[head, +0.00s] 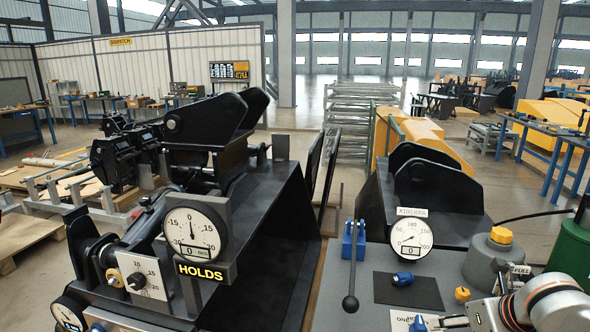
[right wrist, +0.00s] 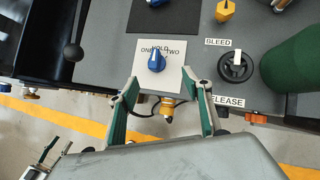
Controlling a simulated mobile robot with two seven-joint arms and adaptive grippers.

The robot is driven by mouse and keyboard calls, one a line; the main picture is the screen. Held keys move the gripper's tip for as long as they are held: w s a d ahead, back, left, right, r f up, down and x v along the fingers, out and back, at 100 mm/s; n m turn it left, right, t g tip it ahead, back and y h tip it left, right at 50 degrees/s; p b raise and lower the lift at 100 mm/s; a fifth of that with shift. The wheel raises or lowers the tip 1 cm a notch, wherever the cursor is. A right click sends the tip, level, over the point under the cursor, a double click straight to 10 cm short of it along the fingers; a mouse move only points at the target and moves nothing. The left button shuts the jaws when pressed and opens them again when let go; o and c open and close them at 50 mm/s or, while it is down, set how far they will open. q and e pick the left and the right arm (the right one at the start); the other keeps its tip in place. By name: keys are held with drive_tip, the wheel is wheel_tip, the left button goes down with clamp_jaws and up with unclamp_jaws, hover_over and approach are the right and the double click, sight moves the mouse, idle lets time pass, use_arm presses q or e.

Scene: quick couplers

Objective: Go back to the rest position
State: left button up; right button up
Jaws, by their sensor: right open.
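My right gripper (right wrist: 166,84) is open in the right wrist view, with green-padded fingers apart and nothing between the tips. Just beyond the tips is a blue knob (right wrist: 156,62) on a white plate (right wrist: 170,82) marked HOLD, ONE and TWO. I cannot tell whether the fingertips touch the plate. In the head view my right arm (head: 548,302) comes in at the lower right, over the front of the grey console. A small jaw-like part (right wrist: 48,158) at the lower left of the right wrist view may be my left gripper; its opening is unclear. My left gripper is not in the head view.
The grey console (head: 345,270) carries a lever with a black ball (head: 350,302), a gauge (head: 411,237), another blue knob (head: 403,278) and a yellow knob (head: 462,294). A black BLEED/RELEASE knob (right wrist: 236,66) and a green cylinder (right wrist: 290,62) stand right of the gripper. Floor shows in front of the console.

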drive_tip(key=a+f, duration=0.1)
drive_tip(key=a+f+m, duration=0.1)
drive_tip(key=a, duration=0.1)
drive_tip(key=a+f+m, duration=0.1)
drive_tip(key=shift+w+a+y, duration=0.1)
drive_tip(key=shift+a+y, duration=0.2)
drive_tip(key=shift+a, duration=0.1)
drive_tip(key=s+a+f+m+t, duration=0.2)
drive_tip(key=s+a+f+m, duration=0.4)
drive_tip(key=m, duration=0.5)
drive_tip(key=s+d+f+m+g+h, duration=0.1)
drive_tip(key=s+d+f+m+h, duration=0.15)
drive_tip(key=s+d+m, duration=0.45)
drive_tip(key=s+d+f+m+g+h, duration=0.15)
drive_tip(key=s+d+m+h, duration=0.25)
drive_tip(key=s+m, duration=0.4)
drive_tip(key=w+a+f+m+t+y, duration=0.1)
drive_tip(key=a+f+m+t+y, duration=0.1)
drive_tip(key=a+f, duration=0.5)
drive_tip(key=w+a+f+m+t+y, duration=0.1)
drive_tip(key=a+f+m+t+y, duration=0.1)
drive_tip(key=a+f+y, duration=0.3)
drive_tip(key=a+f, duration=0.2)
drive_tip(key=a, duration=0.1)
drive_tip(key=shift+w+a, duration=0.25)
drive_tip(key=shift+w, duration=0.05)
drive_tip(key=shift+f, duration=0.1)
